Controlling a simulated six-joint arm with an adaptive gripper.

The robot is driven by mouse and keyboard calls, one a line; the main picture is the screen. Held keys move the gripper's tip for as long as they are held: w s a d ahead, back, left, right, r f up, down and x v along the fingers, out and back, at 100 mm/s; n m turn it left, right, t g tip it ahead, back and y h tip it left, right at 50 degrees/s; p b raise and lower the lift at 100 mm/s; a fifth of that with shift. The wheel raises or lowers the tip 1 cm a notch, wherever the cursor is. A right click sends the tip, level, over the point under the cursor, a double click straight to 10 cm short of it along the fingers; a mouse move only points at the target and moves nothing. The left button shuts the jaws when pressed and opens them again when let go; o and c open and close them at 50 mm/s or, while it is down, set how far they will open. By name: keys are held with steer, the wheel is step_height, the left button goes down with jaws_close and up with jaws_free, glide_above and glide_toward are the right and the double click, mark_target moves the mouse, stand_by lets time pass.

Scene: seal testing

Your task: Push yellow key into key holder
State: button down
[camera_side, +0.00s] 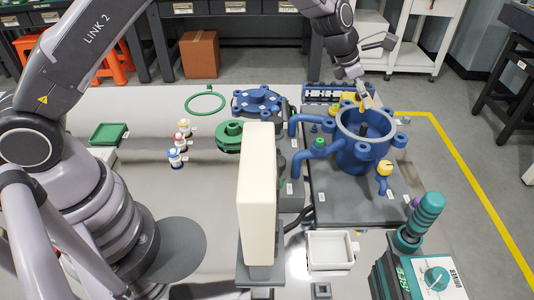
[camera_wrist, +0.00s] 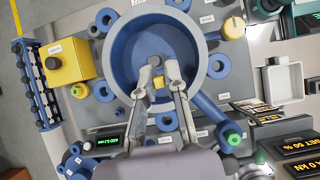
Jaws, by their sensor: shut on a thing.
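In the side view my gripper (camera_side: 364,92) comes down from above, over the back of the vessel rim. The blue vessel (camera_side: 343,118) stands on a dark plate; its round inside shows in the wrist view. A small grey part (camera_wrist: 155,60) shows just beyond my fingertips, inside the vessel outline. I cannot tell whether it is the key holder, or whether the key touches it. My fingers hide most of the key.
A yellow block (camera_wrist: 70,62) and a blue rack (camera_wrist: 36,85) stand left of the vessel in the wrist view. Blue pipes and a yellow knob (camera_side: 384,169) surround it. A tall cream block (camera_side: 257,190) stands in front. A white tray (camera_side: 330,250) lies near the plate.

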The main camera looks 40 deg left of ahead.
steer(key=s+a+r, duration=0.3)
steer(key=s+r, duration=0.2)
steer(key=s, duration=0.3)
steer(key=m+g, duration=0.8)
steer(key=m, duration=1)
glide_above(324, 296)
steer(key=f, duration=1.2)
steer(key=w+a+f, duration=0.1)
steer(key=f, duration=0.5)
steer(key=shift+f, duration=2.05)
steer(key=shift+f, duration=1)
steer(key=c, duration=1.1)
jaws_free()
